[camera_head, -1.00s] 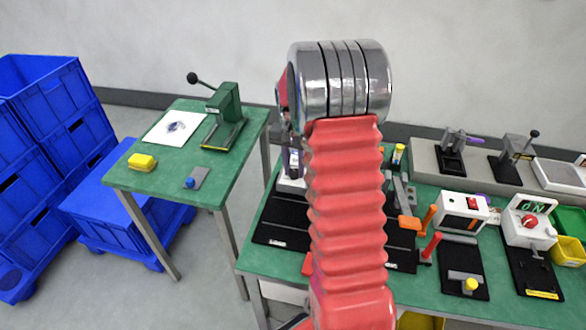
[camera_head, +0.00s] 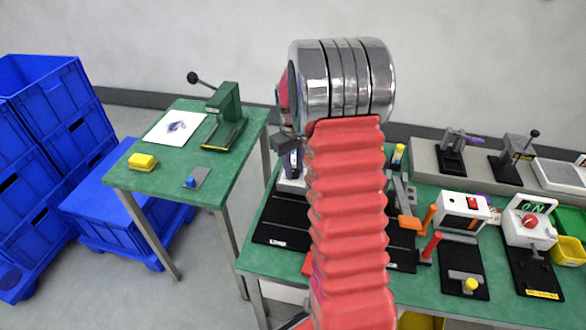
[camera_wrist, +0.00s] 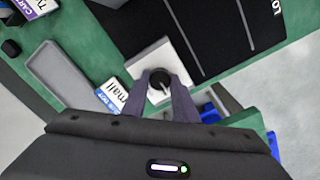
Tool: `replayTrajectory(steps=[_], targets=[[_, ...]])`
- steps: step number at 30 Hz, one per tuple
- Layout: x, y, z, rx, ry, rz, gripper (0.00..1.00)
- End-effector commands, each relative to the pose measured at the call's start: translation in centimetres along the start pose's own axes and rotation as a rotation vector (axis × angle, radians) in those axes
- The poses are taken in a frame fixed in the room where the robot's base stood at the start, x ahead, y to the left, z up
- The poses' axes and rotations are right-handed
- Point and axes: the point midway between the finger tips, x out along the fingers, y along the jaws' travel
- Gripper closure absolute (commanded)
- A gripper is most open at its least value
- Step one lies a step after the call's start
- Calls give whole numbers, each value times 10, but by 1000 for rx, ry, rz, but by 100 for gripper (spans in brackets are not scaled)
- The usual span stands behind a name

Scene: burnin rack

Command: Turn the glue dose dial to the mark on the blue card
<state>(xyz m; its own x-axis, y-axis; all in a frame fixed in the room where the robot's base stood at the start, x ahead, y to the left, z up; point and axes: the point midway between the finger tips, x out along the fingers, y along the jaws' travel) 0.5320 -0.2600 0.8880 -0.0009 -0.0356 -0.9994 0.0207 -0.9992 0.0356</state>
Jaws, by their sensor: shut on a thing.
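The black glue dose dial (camera_wrist: 159,84) sits on a white box (camera_wrist: 148,60) in the wrist view. A light pointer line on it slants toward the lower right. My gripper (camera_wrist: 160,88) is shut on the dial, with one dark finger on each side. The blue-and-white card (camera_wrist: 112,94) lies just left of the box. It reads partly "mall"; the rest of the card is hidden or cut off, and I cannot make out a mark on it. In the head view, my arm hides the dial and most of my gripper.
A grey tray (camera_wrist: 62,82) and another card (camera_wrist: 35,6) lie left in the wrist view. A black mat (camera_wrist: 215,35) lies right of the box. In the head view, a press (camera_head: 224,112) stands on the left table, and several devices crowd the right bench.

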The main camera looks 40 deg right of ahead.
Motion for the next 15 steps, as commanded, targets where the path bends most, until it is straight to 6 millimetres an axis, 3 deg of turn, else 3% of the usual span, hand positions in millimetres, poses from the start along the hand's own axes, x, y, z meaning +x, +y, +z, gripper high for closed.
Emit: replayTrajectory(steps=[15], targets=[[-1, 0, -2, -391, 22, 6, 96]])
